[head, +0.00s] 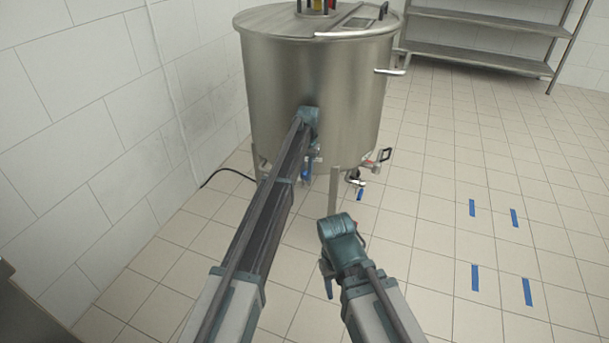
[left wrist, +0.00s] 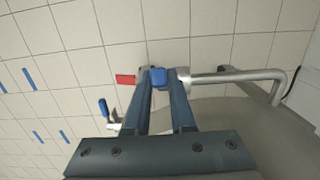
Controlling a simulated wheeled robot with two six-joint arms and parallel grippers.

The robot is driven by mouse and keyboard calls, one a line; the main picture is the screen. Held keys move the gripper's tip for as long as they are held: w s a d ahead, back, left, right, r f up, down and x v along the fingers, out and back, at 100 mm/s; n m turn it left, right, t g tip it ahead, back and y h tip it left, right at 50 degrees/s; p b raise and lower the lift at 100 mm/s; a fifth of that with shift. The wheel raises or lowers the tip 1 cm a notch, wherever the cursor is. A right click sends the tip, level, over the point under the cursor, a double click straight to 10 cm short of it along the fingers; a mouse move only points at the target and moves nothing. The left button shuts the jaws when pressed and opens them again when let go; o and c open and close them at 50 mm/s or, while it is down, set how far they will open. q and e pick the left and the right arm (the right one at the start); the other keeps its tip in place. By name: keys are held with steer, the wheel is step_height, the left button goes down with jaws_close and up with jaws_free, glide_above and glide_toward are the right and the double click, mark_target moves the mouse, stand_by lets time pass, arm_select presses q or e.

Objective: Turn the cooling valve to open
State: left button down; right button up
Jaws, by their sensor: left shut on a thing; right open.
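A large steel tank (head: 318,90) stands on legs, with small valves low on its front. My left gripper (head: 310,160) reaches to the tank's lower front. In the left wrist view its two fingers (left wrist: 160,80) are closed around a blue valve handle (left wrist: 159,76), beside a bent steel pipe (left wrist: 240,76). The handle's exact angle is hard to tell. A red piece (left wrist: 125,79) lies just left of the fingertips. My right gripper (head: 327,280) is open and empty, low over the floor and apart from the tank.
Another blue-handled valve (head: 359,194) hangs under the tank to the right; its blue handle also shows in the left wrist view (left wrist: 103,107). A steel shelf (head: 480,55) stands at the back right. Blue tape marks (head: 475,277) lie on open tiled floor. A wall (head: 90,130) bounds the left.

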arm_select(q)
steer(key=shift+w, duration=0.1)
steer(key=c, duration=0.8)
jaws_free()
steer(key=shift+o, duration=0.2)
steer(key=shift+r, duration=0.1)
step_height(320, 180, up, 14)
steer(key=w+p, duration=0.1)
steer(key=p, duration=1.2)
steer(key=shift+w+d+f+p, duration=0.2)
steer(key=shift+d+p, duration=0.05)
steer(key=shift+p, duration=0.1)
